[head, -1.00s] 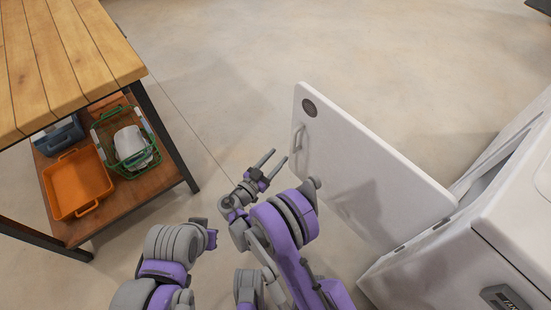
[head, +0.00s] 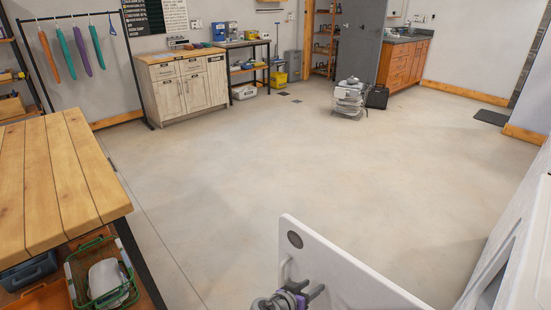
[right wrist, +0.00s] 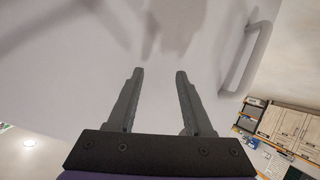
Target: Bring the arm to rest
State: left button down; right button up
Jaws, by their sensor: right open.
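My right gripper (head: 311,290) shows at the bottom of the head view, in front of the white door (head: 345,277). In the right wrist view the gripper (right wrist: 159,74) has its two fingers spread apart, with nothing between them. The pale door surface (right wrist: 80,60) fills most of that view beyond the fingertips, and its handle (right wrist: 247,58) is to the right of them. I cannot tell the exact gap between fingertips and door. My left gripper is outside both current views.
The door stands open from a white appliance (head: 520,270) at the right. A wooden table (head: 55,180) with a lower shelf holding a green-rimmed basket (head: 75,290) is at the left. Concrete floor is clear in the middle.

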jog(key=s+d+r+n+g+y, duration=0.25)
jog(key=s+d+r+g, duration=0.2)
jog(key=s+d, duration=0.65)
jog(key=s+a+n+y, duration=0.25)
jog(key=s+y, duration=0.35)
jog(key=s, duration=1.1)
pick_arm(q)
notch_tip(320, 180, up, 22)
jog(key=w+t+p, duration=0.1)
jog(key=p, duration=1.8)
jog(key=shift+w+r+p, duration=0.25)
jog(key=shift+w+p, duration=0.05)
jog(key=shift+p, duration=0.1)
pick_arm(e)
notch_tip(320, 180, up, 23)
jog(key=w+a, duration=0.1)
jog(key=shift+r+m+t, duration=0.15)
jog(key=shift+m+t, duration=0.15)
jog(key=shift+t, duration=0.15)
jog(key=shift+a, duration=0.1)
